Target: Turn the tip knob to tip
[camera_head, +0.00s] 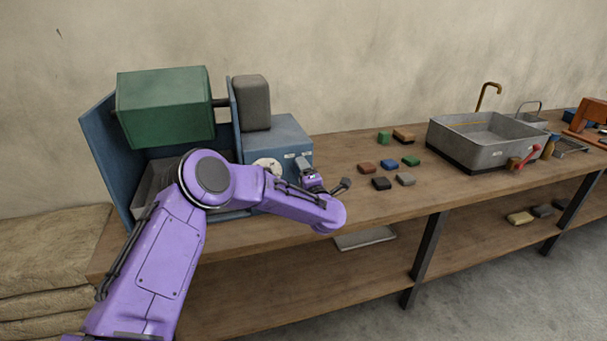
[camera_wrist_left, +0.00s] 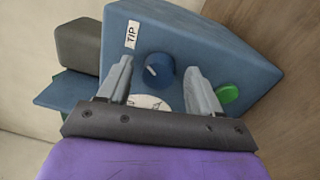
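The tip knob (camera_wrist_left: 159,70) is a round blue knob with a white pointer line, on the face of a blue control box (camera_head: 283,132). A white TIP label (camera_wrist_left: 131,34) is beside it. A white dial (camera_wrist_left: 150,103) and a green button (camera_wrist_left: 228,94) share that face; the dial also shows in the head view (camera_head: 266,164). My left gripper (camera_wrist_left: 159,67) is open, its grey fingers on either side of the knob in the wrist view. A gap shows on both sides; I cannot tell the remaining depth. In the head view my arm hides the knob. My right gripper is not in view.
A green drum (camera_head: 165,108) on a shaft and a grey block (camera_head: 252,102) stand by the box. Several small coloured blocks (camera_head: 388,164) lie on the wooden bench (camera_head: 365,210). A grey basin (camera_head: 483,140) stands to the right. The bench front is mostly clear.

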